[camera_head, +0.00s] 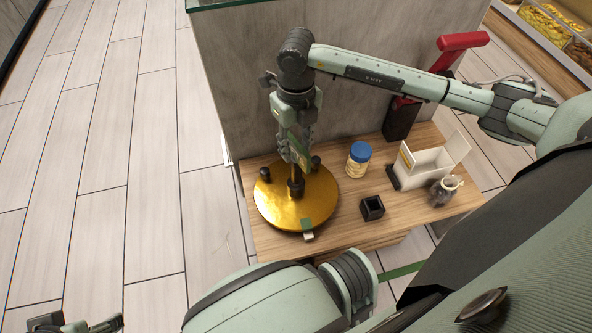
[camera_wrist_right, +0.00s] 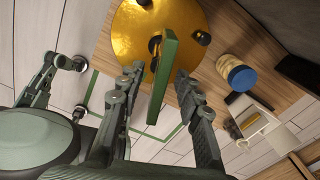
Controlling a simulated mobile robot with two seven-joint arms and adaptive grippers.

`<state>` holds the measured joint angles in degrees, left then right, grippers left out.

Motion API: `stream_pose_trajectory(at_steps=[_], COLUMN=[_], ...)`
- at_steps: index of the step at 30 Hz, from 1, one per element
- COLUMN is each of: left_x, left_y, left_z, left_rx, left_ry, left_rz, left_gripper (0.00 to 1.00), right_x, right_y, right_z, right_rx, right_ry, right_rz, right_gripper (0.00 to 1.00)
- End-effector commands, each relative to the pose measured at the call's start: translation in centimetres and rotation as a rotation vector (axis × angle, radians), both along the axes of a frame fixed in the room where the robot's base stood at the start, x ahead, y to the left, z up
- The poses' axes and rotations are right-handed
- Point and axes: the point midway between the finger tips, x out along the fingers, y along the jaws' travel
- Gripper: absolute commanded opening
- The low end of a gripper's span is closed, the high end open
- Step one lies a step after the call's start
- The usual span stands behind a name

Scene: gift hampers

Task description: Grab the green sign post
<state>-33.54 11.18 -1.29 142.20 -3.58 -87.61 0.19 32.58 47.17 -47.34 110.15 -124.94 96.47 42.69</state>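The green sign post (camera_wrist_right: 165,72) shows in the right wrist view as a tall, narrow green panel seen nearly edge-on, above the round gold base (camera_wrist_right: 135,40). In the head view the gold base (camera_head: 275,205) is on the wooden table, and my right gripper (camera_head: 298,160) hides most of the sign. My right gripper's fingers (camera_wrist_right: 160,78) stand apart on either side of the green panel, with a gap visible. Where the panel meets the base is partly hidden. My left gripper (camera_head: 75,326) is open and empty at the bottom left, away from the table.
A blue-lidded jar (camera_head: 358,160), a small black open box (camera_head: 372,208), a white open box (camera_head: 428,163) and a small grey pouch (camera_head: 443,192) are right of the gold base. A grey panel (camera_head: 260,90) stands behind the table. The floor at left is clear.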

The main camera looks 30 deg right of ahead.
Motion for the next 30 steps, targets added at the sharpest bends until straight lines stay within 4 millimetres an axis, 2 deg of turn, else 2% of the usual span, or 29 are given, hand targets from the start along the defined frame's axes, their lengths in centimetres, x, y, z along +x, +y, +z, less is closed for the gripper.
stream_pose_trajectory(at_steps=[28,30], left_x=[0.16,0.16], left_y=[-0.06,-0.06], left_z=[-0.41,-0.41], left_rx=[-0.002,-0.002], left_ry=[-0.005,-0.005], left_rz=[0.0,0.0], left_gripper=[0.76,0.76], right_x=[0.01,0.01], right_y=[0.03,0.02], right_z=[-0.51,-0.51], right_rx=[0.001,0.001], right_ry=[-0.001,-0.001], right_rz=[0.0,0.0], right_gripper=[0.34,0.28])
